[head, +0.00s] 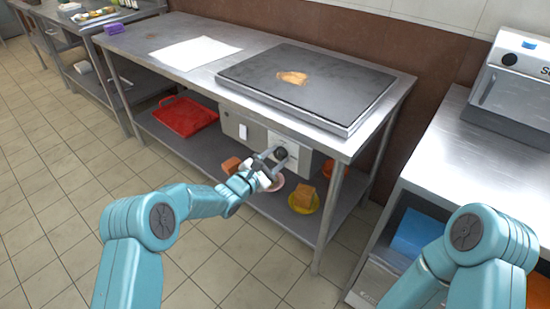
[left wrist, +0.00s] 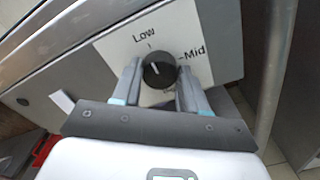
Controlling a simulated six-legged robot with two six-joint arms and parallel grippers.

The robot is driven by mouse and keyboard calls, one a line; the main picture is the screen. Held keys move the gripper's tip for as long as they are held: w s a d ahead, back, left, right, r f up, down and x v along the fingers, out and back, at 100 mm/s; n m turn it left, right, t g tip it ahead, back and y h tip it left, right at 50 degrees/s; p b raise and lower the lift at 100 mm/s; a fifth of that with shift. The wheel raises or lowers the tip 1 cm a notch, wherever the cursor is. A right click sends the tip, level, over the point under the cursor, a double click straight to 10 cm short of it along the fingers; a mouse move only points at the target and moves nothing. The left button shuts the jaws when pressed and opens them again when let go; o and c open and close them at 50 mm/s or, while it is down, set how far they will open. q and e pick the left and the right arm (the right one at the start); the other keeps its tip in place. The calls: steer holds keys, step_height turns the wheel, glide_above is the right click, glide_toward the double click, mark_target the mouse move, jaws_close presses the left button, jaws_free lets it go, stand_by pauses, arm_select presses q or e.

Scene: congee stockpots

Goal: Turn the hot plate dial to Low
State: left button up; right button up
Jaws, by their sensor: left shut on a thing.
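The hot plate (head: 330,75) is a dark flat slab on a steel table. Its black round dial (head: 281,153) sits on a white panel on the box under the table's front edge. My left gripper (head: 270,160) is at the dial. In the left wrist view my left gripper (left wrist: 157,85) has a finger on each side of the dial (left wrist: 159,69) and is shut on it. The dial's white mark points up and slightly left, roughly at the Low tick. "Mid" is printed to the right; a third label below is mostly hidden. My right gripper is out of view.
A lower shelf (head: 185,150) holds a red tray (head: 186,116) and brown blocks on small plates, one on a yellow plate (head: 304,204). A steel counter (head: 450,140) stands at the right with a machine on it. The tiled floor at the left is clear.

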arm_select(q)
steer(key=o, duration=1.1)
steer(key=shift+c, duration=0.2)
steer(key=p+v, duration=0.2)
steer(key=v, duration=1.4)
steer(key=shift+s, duration=0.2)
steer(key=shift+a, duration=0.1)
